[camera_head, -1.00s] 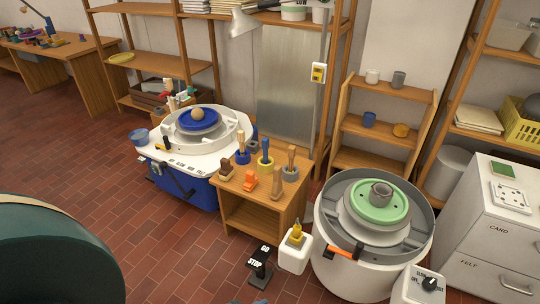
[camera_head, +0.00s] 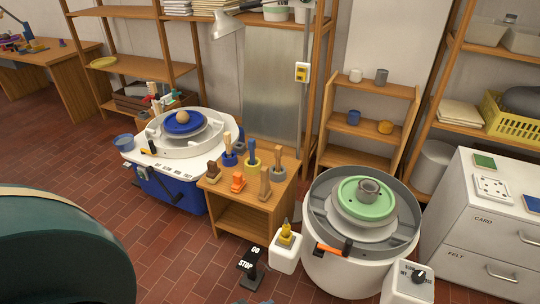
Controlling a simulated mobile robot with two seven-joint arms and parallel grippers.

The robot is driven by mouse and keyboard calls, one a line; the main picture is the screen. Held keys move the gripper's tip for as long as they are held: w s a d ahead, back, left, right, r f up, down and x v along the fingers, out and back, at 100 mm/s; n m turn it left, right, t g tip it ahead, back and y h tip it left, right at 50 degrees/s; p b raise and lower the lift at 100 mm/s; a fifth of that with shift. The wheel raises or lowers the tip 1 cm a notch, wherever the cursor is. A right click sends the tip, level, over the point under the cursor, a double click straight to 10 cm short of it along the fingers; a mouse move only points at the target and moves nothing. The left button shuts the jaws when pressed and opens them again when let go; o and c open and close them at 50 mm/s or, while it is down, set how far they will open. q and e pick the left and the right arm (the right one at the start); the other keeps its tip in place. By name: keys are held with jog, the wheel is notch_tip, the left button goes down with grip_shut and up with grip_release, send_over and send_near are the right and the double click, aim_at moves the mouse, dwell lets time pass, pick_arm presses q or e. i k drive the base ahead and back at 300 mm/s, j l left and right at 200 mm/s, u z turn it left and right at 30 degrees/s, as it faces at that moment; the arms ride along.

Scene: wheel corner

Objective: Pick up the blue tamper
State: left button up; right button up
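A small wooden table (camera_head: 240,212) stands in the middle, between two pottery wheels. On it is a tool with a blue base and a light wooden handle (camera_head: 229,158), upright near the back left. It looks like the blue tamper. Beside it a blue-handled tool (camera_head: 251,149) stands in a yellow base, and a wooden-handled one has a grey base (camera_head: 279,172). An orange piece (camera_head: 238,182) and brown wooden pieces (camera_head: 213,171) are at the front. Neither of my grippers is in view.
A wheel with a blue body (camera_head: 177,190) is left of the table. A white wheel with a green disc (camera_head: 366,198) is at right, with a white box (camera_head: 286,251) and a GO/STOP pedal (camera_head: 251,264) near it. Brick floor (camera_head: 165,262) is open in front.

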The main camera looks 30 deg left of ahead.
aim_at(251, 143)
jog(key=j+z, duration=0.9)
jog(key=k+j+z, duration=0.15)
jog(key=j, duration=0.2)
jog(key=j+z, duration=0.1)
jog(key=j, duration=0.2)
jog(key=k+j+z, duration=0.15)
jog(key=j, duration=0.15)
jog(key=k+j, duration=0.1)
jog(key=j, duration=0.25)
jog(key=k+j, duration=0.15)
jog(key=j, duration=0.2)
jog(key=k+j+z, duration=0.1)
jog(key=j, duration=0.25)
jog(key=k+j, duration=0.15)
jog(key=j, duration=0.2)
jog(key=k+j, duration=0.15)
jog(key=j, duration=0.2)
jog(key=k+j, duration=0.1)
jog(key=j, duration=0.25)
jog(key=i+j, duration=0.5)
jog(key=i, duration=0.2)
jog(key=l+z, duration=0.05)
